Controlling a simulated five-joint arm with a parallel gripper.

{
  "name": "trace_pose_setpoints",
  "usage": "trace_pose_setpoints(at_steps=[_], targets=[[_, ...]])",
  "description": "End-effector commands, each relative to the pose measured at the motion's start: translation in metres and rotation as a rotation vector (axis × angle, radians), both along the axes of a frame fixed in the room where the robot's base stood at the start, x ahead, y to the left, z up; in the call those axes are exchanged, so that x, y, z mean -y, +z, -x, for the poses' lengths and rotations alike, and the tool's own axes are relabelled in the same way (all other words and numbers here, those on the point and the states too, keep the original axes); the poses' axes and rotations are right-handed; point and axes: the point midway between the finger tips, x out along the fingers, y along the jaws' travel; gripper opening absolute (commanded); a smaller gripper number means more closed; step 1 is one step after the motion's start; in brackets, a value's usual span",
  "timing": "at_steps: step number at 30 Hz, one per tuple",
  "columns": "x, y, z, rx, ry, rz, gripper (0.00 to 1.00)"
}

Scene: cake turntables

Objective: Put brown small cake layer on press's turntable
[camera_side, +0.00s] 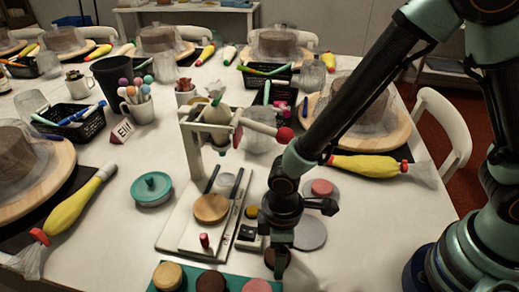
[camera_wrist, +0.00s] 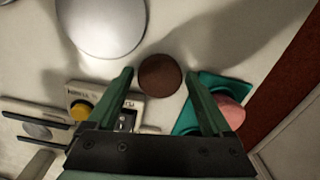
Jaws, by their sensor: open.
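A brown small cake layer (camera_side: 270,257) lies flat on the white table, partly hidden by my gripper in the side view. In the wrist view, this brown layer (camera_wrist: 160,75) shows between and just ahead of my open fingertips. My gripper (camera_wrist: 158,76) is empty and points down over it; in the side view my gripper (camera_side: 280,256) is low, close to the layer. The white press (camera_side: 196,150) stands to the left, with a red-tipped lever. A round wooden disc (camera_side: 211,208), apparently its turntable, sits bare on the press's base.
A teal tray (camera_side: 158,289) with tan, brown and pink layers is at the front. A grey round plate (camera_side: 311,234) lies right of my gripper. A small control box (camera_side: 248,233) with a yellow button stands between the press and my gripper.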

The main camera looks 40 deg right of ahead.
Motion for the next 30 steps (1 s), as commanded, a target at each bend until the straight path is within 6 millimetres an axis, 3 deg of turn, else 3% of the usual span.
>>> trace_pose_setpoints(at_steps=[4,9,11,23,30], targets=[[0.000,0.000,0.000,0.001,0.000,-0.001,0.84],[0.000,0.000,0.000,0.000,0.000,0.000,0.19],[0.000,0.000,0.000,0.000,0.000,0.000,0.08],[-0.001,0.008,-0.001,0.003,0.000,-0.002,0.08],[-0.001,0.039,-0.001,0.006,0.000,-0.005,0.08]])
